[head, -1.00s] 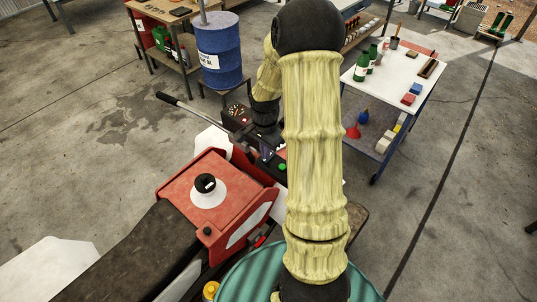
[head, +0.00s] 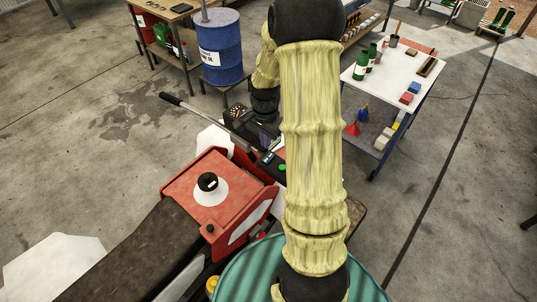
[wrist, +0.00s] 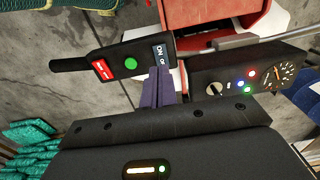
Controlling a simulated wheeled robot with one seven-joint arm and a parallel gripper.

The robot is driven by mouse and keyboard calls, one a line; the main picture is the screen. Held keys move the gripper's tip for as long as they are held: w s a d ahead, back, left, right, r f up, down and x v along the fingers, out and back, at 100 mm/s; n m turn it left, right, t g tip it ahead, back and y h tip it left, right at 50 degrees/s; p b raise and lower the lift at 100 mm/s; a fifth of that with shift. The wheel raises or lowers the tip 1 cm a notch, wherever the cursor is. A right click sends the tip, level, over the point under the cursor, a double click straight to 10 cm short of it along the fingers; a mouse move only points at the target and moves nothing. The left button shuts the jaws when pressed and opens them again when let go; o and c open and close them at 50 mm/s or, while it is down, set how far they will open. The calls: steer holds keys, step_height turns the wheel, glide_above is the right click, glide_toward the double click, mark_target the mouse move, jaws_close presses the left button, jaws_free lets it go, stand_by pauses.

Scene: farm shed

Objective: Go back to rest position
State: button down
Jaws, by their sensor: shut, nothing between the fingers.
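My gripper (wrist: 160,73) is shut and empty, its two purple-grey fingers together in the wrist view. The fingertips are close to the ON/OFF rocker switch (wrist: 160,54) on a black handlebar control box (wrist: 128,60); I cannot tell whether they touch it. The box also carries a red switch (wrist: 99,69) and a green button (wrist: 131,64). In the head view my yellow-sleeved arm (head: 312,140) reaches over the vehicle and bends down to the handlebar area, where the gripper is small and partly hidden.
A red vehicle tank (head: 190,190) with a filler cap and a dark seat (head: 130,250) are at left. A dashboard (wrist: 235,80) has a gauge and lit lamps. A blue drum (head: 221,55) and a white-topped cart (head: 400,70) stand beyond. Open concrete floor lies left.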

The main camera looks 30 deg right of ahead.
stand_by(0.4)
steer(key=s+a+n+t+b, duration=0.2)
steer(key=s+a+n+b, duration=0.8)
steer(key=s+a+n, duration=0.2)
steer(key=shift+s+a+f+n+t, duration=0.3)
steer(key=shift+a+f+n, duration=0.15)
steer(key=shift+a+n, duration=0.45)
steer(key=shift+d, duration=0.15)
